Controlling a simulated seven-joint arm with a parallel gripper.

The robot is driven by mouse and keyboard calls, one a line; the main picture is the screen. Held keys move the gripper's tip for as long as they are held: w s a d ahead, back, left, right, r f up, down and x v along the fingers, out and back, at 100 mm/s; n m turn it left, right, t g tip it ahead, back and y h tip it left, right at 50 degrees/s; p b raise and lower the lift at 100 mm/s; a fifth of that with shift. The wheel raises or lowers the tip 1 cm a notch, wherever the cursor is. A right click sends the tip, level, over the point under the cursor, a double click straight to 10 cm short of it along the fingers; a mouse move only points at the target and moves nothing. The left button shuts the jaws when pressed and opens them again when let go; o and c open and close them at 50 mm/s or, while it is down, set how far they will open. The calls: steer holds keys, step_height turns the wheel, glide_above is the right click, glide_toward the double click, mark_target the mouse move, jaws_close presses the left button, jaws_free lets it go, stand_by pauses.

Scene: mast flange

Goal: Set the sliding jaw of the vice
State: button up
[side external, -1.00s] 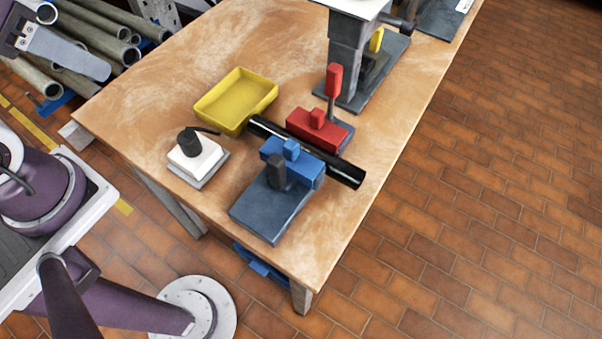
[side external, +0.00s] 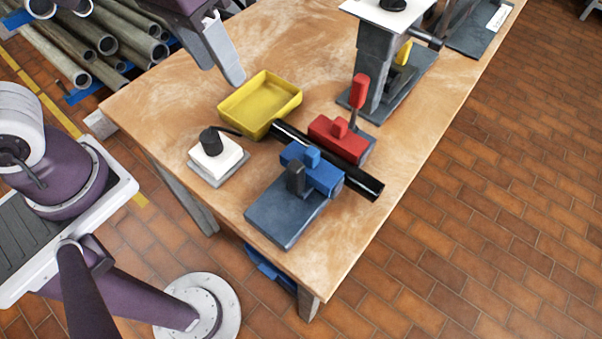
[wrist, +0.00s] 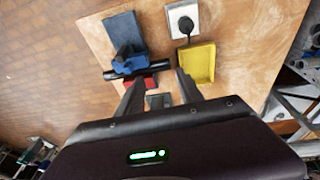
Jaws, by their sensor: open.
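The vice has a blue jaw block (side external: 325,178) on a dark grey-blue base (side external: 285,215) and a red jaw block (side external: 340,142) with an upright red-handled lever (side external: 358,92) beside it. A black tube (side external: 362,184) lies between the two blocks. I cannot tell which block slides. My gripper (side external: 230,78) is above the table's far left part, behind the yellow tray and clear of the vice. In the wrist view my gripper (wrist: 160,90) is open and empty. The blue block (wrist: 128,63) shows beyond the left fingertip, and the red block (wrist: 125,84) is partly hidden by that finger.
A yellow tray (side external: 232,119) and a white box with a black knob (side external: 224,162) stand left of the vice. A grey post stand (side external: 376,78) is behind it. Bare wooden table (side external: 160,100) lies at the left. Grey pipes (side external: 60,60) are stacked beyond the table.

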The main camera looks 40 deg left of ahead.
mark_target(296, 177)
steer(key=d+f+g, duration=0.1)
steer(key=d+f, duration=0.2)
steer(key=w+d+f, duration=0.1)
steer(key=d+f, duration=0.3)
steer(key=d+f+g+y, duration=0.1)
steer(key=d+f, duration=0.3)
steer(key=shift+w+d+f+g, duration=0.25)
steer(key=shift+w+g, duration=0.05)
step_height(296, 177, down, 7)
steer(key=shift+f, duration=0.15)
jaws_close()
stand_by(0.4)
